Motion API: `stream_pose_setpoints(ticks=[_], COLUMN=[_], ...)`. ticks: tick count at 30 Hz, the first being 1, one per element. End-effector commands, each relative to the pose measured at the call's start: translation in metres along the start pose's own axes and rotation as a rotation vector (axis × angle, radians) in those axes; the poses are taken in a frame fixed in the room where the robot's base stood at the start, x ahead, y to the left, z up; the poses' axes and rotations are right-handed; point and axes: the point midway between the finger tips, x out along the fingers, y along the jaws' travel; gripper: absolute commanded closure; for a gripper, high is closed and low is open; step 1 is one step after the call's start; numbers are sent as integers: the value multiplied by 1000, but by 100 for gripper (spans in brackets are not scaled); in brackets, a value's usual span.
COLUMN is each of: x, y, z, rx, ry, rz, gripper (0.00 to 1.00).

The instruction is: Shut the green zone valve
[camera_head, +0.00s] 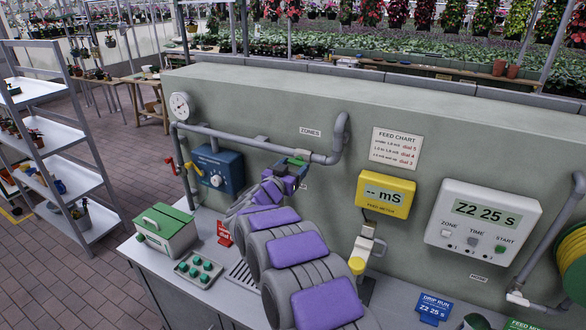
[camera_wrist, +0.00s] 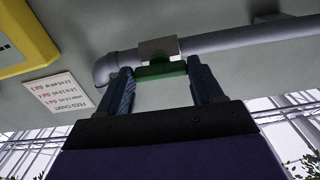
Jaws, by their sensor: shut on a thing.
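The green zone valve (camera_head: 298,160) sits on the grey pipe below the ZONES sign, its body partly hidden by my arm. In the wrist view its green handle (camera_wrist: 160,71) lies roughly along the pipe, below a pale valve body (camera_wrist: 158,48). My gripper (camera_head: 289,168) reaches up to the valve. In the wrist view the fingers of my gripper (camera_wrist: 158,76) stand at the two ends of the green handle, shut on it. The exact contact at the fingertips is hard to make out.
A red-handled valve (camera_head: 171,166) and a yellow-handled valve (camera_head: 193,168) are on pipes at left, near a blue box (camera_head: 217,172). A yellow feed meter (camera_head: 384,194) and white controller (camera_head: 482,221) hang at right. A green-lidded box (camera_head: 165,230) stands on the counter.

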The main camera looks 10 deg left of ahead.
Motion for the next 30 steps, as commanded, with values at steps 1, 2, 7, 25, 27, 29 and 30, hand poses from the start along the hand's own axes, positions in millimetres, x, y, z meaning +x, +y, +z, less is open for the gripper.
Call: stream_pose_setpoints(ticks=[1,2,7,25,27,29,30], x=[-1,-1,-2,-2,-2,-2,-2], y=[-2,-2,-2,-2,-2,-2,-2], z=[0,0,0,4,4,4,5], rx=[16,29,135,693,759,816,855], ry=[1,1,0,-3,-3,-3,-3], rz=[-5,-6,-6,-4,-4,-4,-4], gripper=[65,65,65,65,65,65,65])
